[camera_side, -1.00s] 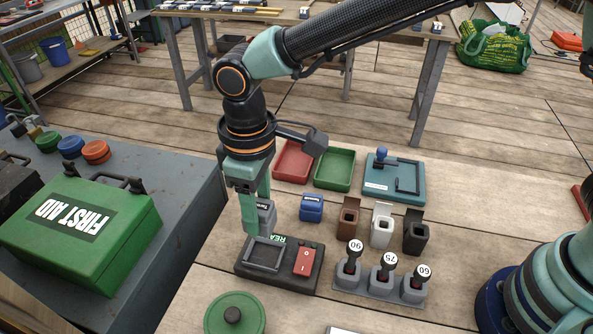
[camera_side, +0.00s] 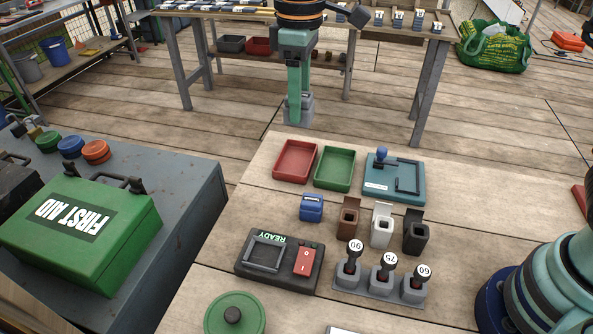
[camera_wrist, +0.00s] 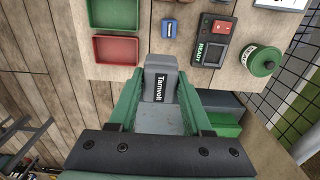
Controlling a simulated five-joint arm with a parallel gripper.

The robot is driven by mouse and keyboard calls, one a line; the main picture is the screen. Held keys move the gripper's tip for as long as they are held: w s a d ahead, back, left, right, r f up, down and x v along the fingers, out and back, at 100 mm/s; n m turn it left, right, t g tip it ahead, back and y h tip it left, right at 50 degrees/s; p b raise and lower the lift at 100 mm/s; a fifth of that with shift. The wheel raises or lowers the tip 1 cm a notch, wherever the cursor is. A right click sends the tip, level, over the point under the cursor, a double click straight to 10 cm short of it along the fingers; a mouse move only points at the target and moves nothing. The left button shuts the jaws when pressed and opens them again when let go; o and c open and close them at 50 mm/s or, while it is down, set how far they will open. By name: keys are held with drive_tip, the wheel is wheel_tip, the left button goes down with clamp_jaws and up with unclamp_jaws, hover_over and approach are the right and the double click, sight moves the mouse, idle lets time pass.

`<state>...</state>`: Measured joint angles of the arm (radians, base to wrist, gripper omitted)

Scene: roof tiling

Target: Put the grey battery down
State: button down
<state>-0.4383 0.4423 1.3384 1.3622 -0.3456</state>
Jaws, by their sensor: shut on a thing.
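My gripper (camera_side: 298,95) is shut on the grey battery (camera_side: 298,110) and holds it in the air. In the side view it shows beyond the far edge of the near table, behind the trays. In the wrist view the battery (camera_wrist: 160,85), labelled "Tamvolt", sits between the two green fingers. A blue battery (camera_side: 311,207) stands on the near table, behind the black charger (camera_side: 270,285) marked READY. The charger has a red switch (camera_side: 304,262) and an empty frame on top.
A red tray (camera_side: 276,174) and a green tray (camera_side: 317,181), both empty, lie at the table's far edge. A teal fixture (camera_side: 415,192), several small bins and a lever block (camera_side: 345,281) stand to the right. A first aid box (camera_side: 120,255) is at left.

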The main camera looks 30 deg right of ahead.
drive_tip(key=w+d+f, duration=0.1)
drive_tip(key=w+d, duration=0.1)
drive_tip(key=d, duration=0.4)
drive_tip(key=w+d, duration=0.3)
drive_tip(key=d, duration=0.4)
hover_over(335, 170)
wheel_tip(335, 170, down, 15)
drive_tip(key=shift+s+f, duration=0.1)
drive_tip(key=shift+f, duration=2.4)
drive_tip(key=shift+f, duration=0.2)
drive_tip(key=shift+c, duration=1.7)
unclamp_jaws()
drive_tip(key=shift+r, duration=0.1)
